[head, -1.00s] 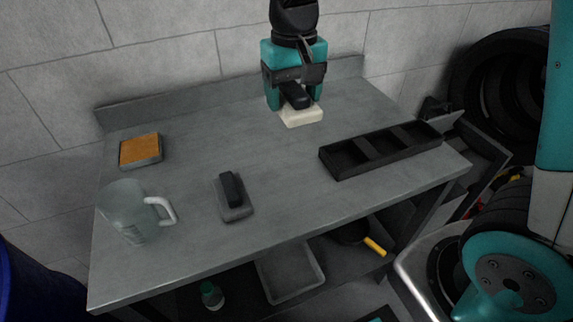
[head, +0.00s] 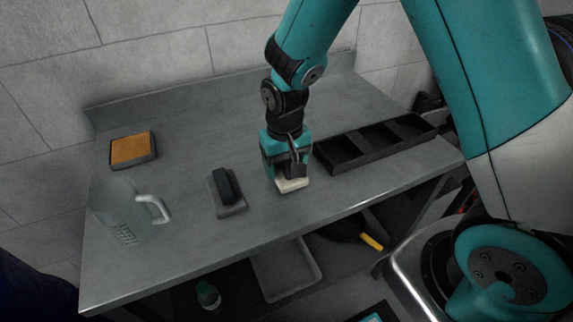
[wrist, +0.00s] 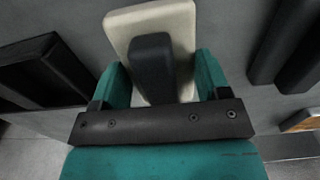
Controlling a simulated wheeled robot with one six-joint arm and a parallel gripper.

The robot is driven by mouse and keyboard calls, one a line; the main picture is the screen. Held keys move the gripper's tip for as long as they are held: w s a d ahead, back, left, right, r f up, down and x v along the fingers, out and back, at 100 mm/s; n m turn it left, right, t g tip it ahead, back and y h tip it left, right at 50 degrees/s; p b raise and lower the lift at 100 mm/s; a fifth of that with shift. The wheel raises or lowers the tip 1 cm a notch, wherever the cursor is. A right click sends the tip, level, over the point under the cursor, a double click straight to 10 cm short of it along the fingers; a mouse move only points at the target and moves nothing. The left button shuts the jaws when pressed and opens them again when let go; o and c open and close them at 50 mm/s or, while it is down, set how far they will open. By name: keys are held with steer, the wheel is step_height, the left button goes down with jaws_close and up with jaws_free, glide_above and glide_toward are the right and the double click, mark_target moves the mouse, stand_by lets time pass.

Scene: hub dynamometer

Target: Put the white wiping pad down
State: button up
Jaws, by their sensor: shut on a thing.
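The white wiping pad (head: 293,185) is a cream block with a dark handle, at the front middle of the bench (head: 180,235). My gripper (head: 287,165) is shut on the pad's dark handle, pointing down. In the wrist view the pad (wrist: 183,22) shows beyond my gripper (wrist: 160,85), with the dark handle (wrist: 152,60) between the teal fingers. The pad is at or just above the bench top; I cannot tell whether it touches.
A grey pad with a dark handle (head: 226,192) lies left of my gripper. A black divided tray (head: 345,154) is close on the right. An orange-topped sponge (head: 132,149) and a clear jug (head: 122,212) stand at the left. The back middle is clear.

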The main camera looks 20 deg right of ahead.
steer(key=shift+f, duration=0.25)
steer(key=shift+f, duration=0.1)
steer(key=shift+f, duration=0.15)
steer(key=o, duration=0.8)
steer(key=shift+o, duration=0.2)
